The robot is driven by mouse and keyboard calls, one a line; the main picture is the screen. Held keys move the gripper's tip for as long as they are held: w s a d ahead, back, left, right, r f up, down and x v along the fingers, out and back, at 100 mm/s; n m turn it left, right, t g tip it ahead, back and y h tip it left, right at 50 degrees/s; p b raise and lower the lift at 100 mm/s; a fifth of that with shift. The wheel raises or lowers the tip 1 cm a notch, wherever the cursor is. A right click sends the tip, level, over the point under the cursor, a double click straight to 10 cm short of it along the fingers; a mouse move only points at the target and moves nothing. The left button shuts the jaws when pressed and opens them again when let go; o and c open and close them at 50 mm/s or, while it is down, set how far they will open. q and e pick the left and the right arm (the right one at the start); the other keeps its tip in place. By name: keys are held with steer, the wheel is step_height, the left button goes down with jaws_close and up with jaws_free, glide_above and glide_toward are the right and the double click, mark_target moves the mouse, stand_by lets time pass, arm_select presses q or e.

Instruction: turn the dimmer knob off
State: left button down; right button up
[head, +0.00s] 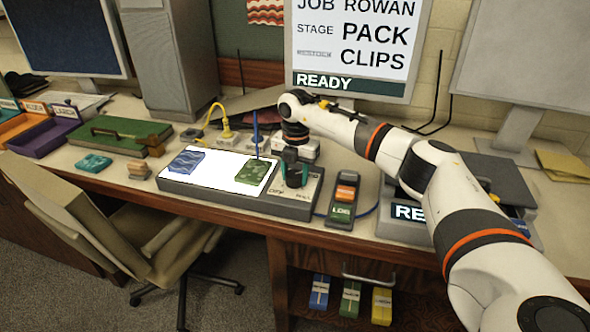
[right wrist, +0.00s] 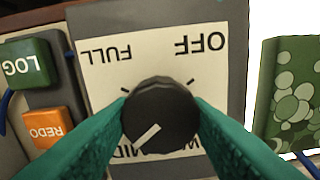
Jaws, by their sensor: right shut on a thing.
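The dimmer knob (right wrist: 160,115) is black and round, with a white pointer line aimed to the lower left in the right wrist view, toward the label that reads MID. OFF (right wrist: 200,43) is printed at the upper right of its plate and FULL at the upper left. The knob plate is at the right end of a lit white light panel (head: 217,172). My right gripper (head: 293,180), with green fingers, is shut on the knob from both sides; the fingers also show in the right wrist view (right wrist: 160,125). They partly cover the lower labels. My left gripper is not in view.
A blue patterned tile (head: 186,160) and a green patterned tile (head: 250,171) lie on the panel. A handset (head: 343,199) with LOG and REDO buttons is just right of it. Monitors stand behind, one reading READY (head: 325,81). A chair (head: 125,225) is in front.

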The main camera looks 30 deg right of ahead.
steer(key=n, duration=0.3)
steer(key=shift+r+n+p, duration=0.1)
steer(key=shift+n+p, duration=0.25)
steer(key=shift+n, duration=0.05)
steer(key=n, duration=0.4)
steer(key=shift+w+n, duration=0.1)
steer(key=shift+n, duration=0.2)
steer(key=n, duration=1.2)
steer(key=shift+n, duration=0.3)
steer(key=n, duration=0.4)
steer(key=shift+a+n, duration=0.1)
steer(key=shift+n, duration=0.2)
steer(key=n, duration=0.4)
steer(key=shift+n, duration=0.3)
steer(key=shift+n+b, duration=0.35)
steer(key=shift+n, duration=1.75)
